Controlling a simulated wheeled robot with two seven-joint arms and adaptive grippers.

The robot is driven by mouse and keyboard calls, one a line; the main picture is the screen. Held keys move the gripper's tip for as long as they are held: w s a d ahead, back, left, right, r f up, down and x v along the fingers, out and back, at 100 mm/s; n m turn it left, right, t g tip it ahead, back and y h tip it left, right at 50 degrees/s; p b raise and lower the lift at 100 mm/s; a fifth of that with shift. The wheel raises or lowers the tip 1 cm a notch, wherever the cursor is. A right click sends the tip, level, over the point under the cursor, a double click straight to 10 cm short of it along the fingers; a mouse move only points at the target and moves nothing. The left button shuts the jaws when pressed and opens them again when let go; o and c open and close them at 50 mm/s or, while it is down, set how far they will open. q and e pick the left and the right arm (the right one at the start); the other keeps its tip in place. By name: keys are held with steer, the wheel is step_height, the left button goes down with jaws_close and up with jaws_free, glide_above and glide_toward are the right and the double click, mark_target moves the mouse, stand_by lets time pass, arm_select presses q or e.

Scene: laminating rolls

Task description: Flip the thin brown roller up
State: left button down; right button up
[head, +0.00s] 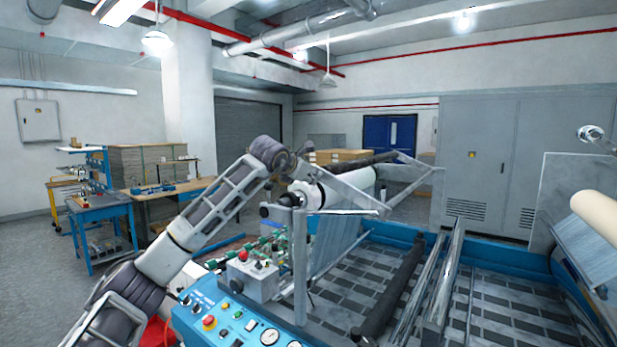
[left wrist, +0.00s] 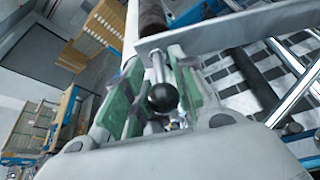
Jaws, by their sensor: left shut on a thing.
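The thin brown roller (head: 365,160) shows in the head view as a dark bar above and behind the white roll (head: 350,184), between metal side arms. In the left wrist view the brown roller (left wrist: 152,18) appears at the top, beyond a flat metal bar (left wrist: 215,27). My left gripper (head: 311,160) is at the near end of this frame. In the left wrist view the left gripper (left wrist: 160,88), with green pads, is shut on a black ball knob (left wrist: 163,97) on a short metal shaft. My right gripper is not in view.
The blue control panel (head: 235,318) with buttons and a gauge is below my left arm. A black roller (head: 392,292) and metal rails cross the machine bed. A beige roll (head: 597,213) is at the right. A blue workbench (head: 100,203) stands at the left.

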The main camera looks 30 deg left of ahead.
arm_select(q)
steer(key=c, duration=1.3)
jaws_free()
steer(key=shift+d+r, duration=0.2)
steer(key=shift+a+f, duration=0.1)
steer(key=shift+s, duration=0.1)
steer(key=shift+v, duration=5.95)
